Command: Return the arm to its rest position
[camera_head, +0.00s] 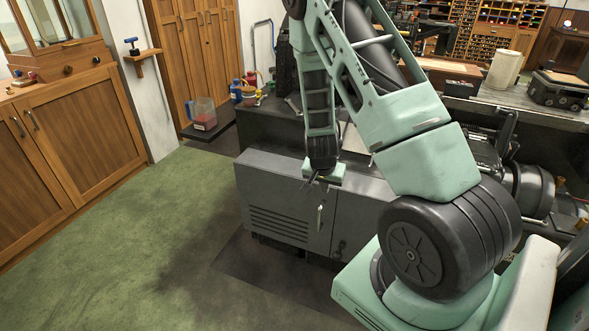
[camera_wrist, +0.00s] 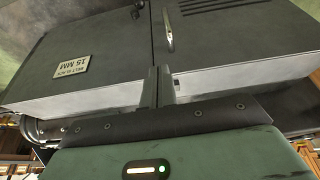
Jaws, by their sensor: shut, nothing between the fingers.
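My arm is mint green and black and reaches down across the middle of the head view. My gripper (camera_head: 318,181) hangs in front of the dark grey machine cabinet (camera_head: 275,200), near the top edge of its front. In the wrist view my gripper (camera_wrist: 158,84) shows two thin dark fingers close together with nothing between them. The cabinet (camera_wrist: 100,50) fills most of that view, upside down, with a label plate and a door handle. I cannot tell how far the fingers are from its surface.
Wooden cupboards (camera_head: 75,135) stand at the left. The green floor (camera_head: 130,240) in front of them is clear. A clear jug (camera_head: 203,114) and several small containers sit behind the cabinet's left end. A cream cylinder (camera_head: 503,69) stands on the bench at the right.

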